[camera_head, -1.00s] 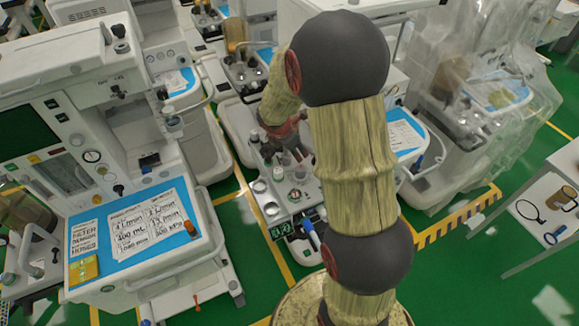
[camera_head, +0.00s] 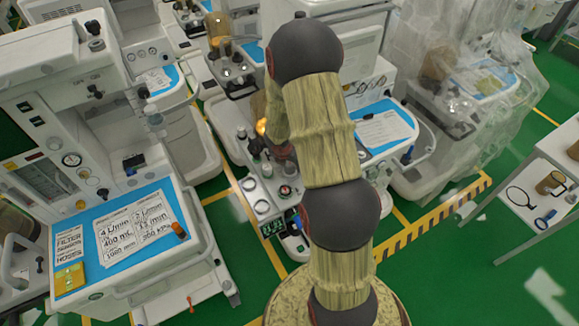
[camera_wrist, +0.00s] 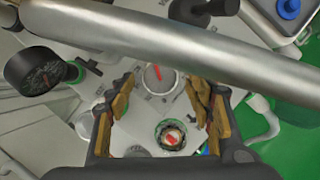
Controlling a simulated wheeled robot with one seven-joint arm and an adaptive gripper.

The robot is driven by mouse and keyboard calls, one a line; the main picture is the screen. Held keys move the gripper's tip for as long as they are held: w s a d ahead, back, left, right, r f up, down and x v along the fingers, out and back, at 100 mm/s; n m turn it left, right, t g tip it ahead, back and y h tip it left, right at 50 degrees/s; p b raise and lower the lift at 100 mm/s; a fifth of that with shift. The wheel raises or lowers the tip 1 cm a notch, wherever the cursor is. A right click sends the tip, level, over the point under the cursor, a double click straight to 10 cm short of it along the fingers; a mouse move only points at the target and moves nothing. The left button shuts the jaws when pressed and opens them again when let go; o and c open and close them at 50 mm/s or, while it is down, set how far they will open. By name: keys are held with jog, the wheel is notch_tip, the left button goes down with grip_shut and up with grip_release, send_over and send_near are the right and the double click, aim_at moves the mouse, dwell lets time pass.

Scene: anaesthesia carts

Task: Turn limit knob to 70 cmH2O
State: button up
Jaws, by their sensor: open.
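A round grey knob (camera_wrist: 158,77) with a red pointer line shows in the wrist view, with printed marks around it on a pale panel. It looks like the limit knob, but its numbers are too small to read. My gripper (camera_wrist: 164,84) is open, its brown-padded fingers on either side of the knob in this view. I cannot tell whether they touch it. A silver tube crosses in front and covers the panel above the knob. In the head view the gripper is hidden by my arm, over the small machine (camera_head: 262,207).
A red-and-white round part (camera_wrist: 171,137) in a dark green ring lies below the knob. A black gauge (camera_wrist: 36,72) is at left and a blue cap (camera_wrist: 288,8) at upper right. Carts stand on both sides; a white table (camera_head: 545,195) is at right.

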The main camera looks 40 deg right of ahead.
jog(key=shift+b+x, duration=0.3)
jog(key=shift+x, duration=0.8)
jog(key=shift+c, duration=1.1)
jog(key=c, duration=0.9)
